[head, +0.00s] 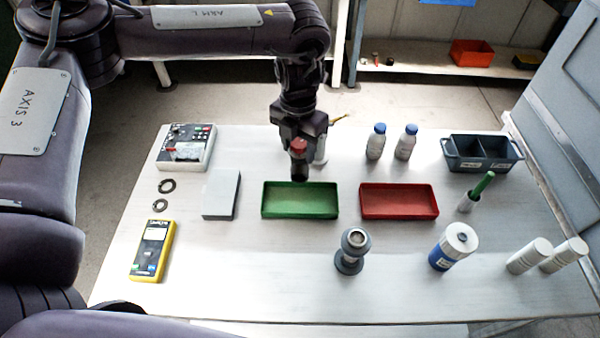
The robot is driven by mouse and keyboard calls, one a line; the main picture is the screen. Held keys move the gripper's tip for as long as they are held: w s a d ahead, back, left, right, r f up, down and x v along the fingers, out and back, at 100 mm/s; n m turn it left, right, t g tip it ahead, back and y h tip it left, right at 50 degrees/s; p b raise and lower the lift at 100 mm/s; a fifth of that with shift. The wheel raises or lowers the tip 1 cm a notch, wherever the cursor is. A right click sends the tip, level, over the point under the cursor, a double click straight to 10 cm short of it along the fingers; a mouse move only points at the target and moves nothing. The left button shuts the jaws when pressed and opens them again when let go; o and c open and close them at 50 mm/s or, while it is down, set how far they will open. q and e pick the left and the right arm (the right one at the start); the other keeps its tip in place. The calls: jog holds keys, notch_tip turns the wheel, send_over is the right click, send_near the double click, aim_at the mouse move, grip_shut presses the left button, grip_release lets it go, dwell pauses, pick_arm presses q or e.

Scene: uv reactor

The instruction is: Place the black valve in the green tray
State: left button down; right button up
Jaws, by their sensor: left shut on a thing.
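My left gripper (299,140) comes down from the top centre and is shut on the black valve (299,170). The valve is dark, with a reddish part showing near the fingers. Its lower end appears just above the back edge of the green tray (300,213); I cannot tell the exact gap. The gripper hides part of the valve. The green tray lies empty in the middle of the table. My right gripper is not in view.
An empty red tray (399,214) lies right of the green one, a grey block (221,193) left. A grey fitting (350,262) stands in front. Two blue-capped bottles (376,142) and a dark divided bin (483,165) stand at the back right.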

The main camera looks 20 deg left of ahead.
aim_at(299, 162)
pick_arm(q)
notch_tip(299, 162, down, 5)
jog(key=shift+s+d+f+p, duration=0.1)
jog(key=shift+p, duration=0.45)
notch_tip(299, 162, down, 3)
jog(key=shift+f+p, duration=0.2)
jog(key=shift+p, duration=0.35)
jog(key=shift+f, duration=0.45)
jog(key=shift+f, duration=0.1)
jog(key=c, duration=0.7)
grip_release()
